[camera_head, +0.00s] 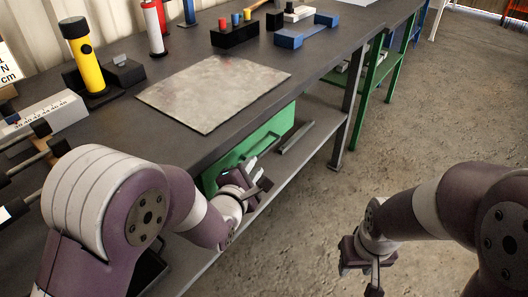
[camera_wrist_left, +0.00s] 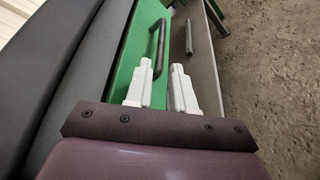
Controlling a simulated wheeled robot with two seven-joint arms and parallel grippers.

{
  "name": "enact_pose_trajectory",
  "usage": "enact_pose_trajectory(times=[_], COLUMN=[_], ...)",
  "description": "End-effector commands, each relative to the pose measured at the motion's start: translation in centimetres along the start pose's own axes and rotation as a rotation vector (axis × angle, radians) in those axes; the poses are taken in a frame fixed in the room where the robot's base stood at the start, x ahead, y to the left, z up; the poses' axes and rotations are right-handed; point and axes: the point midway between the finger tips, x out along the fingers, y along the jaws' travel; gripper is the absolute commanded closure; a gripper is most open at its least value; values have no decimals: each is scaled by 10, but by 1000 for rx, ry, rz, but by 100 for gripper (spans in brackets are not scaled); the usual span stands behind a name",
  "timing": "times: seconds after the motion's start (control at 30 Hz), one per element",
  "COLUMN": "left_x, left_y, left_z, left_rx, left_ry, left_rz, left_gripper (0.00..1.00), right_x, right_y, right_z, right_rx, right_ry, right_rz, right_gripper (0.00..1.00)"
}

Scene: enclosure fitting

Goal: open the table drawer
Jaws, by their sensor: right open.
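The green drawer (camera_head: 278,124) sits under the dark workbench top and appears shut. Its dark bar handle (camera_head: 268,148) is on the front; the green front (camera_wrist_left: 136,45) and the handle (camera_wrist_left: 160,45) also show in the left wrist view. My left gripper (camera_head: 257,180) is in front of the drawer at the near end of the handle. Its two white fingers (camera_wrist_left: 160,88) are apart, with the handle's near end at or just beyond the gap between the tips; contact cannot be told. My right gripper (camera_head: 360,274) is open and empty over the floor, away from the bench.
A grey metal sheet (camera_head: 214,92) lies on the bench top (camera_head: 185,40). A yellow cylinder (camera_head: 86,62) and other parts stand along the back. A lower shelf (camera_head: 318,127) carries a dark bar (camera_head: 297,137) beside the drawer. The concrete floor (camera_head: 430,110) to the right is clear.

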Motion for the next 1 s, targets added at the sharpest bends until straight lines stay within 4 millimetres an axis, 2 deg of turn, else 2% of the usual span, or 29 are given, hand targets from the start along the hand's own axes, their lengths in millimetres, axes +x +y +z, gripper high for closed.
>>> enact_pose_trajectory(times=[0.03, 0.2, 0.4, 0.57, 0.8, 0.83, 0.9, 1.0], left_x=[12, 44, 71, 79, 80, 80, 80, 80], left_y=[-3, -3, -2, -1, 0, 0, 0, 0], left_z=[-2, -1, -1, 0, 0, 0, 0, 0], left_rx=[0, 1, 2, 2, 2, 2, 2, 2], left_ry=[1, -1, 0, 0, 0, 0, 0, 0], left_rz=[0, 0, -2, -1, -1, -1, -1, -1], left_gripper=[77, 77, 77, 77, 77, 80, 100, 100], right_x=[6, 13, 18, 19, 19, 19, 19, 19], right_y=[0, 0, 0, 0, 0, 0, 0, 0], right_z=[1, 1, 2, 2, 2, 2, 2, 2], right_rx=[0, 0, 0, 0, 0, 0, 0, 0], right_ry=[0, 0, 0, 0, 0, 0, 0, 0], right_rz=[0, 0, 0, 0, 0, 0, 0, 0], right_gripper=[57, 57, 57, 57, 57, 57, 57, 57])
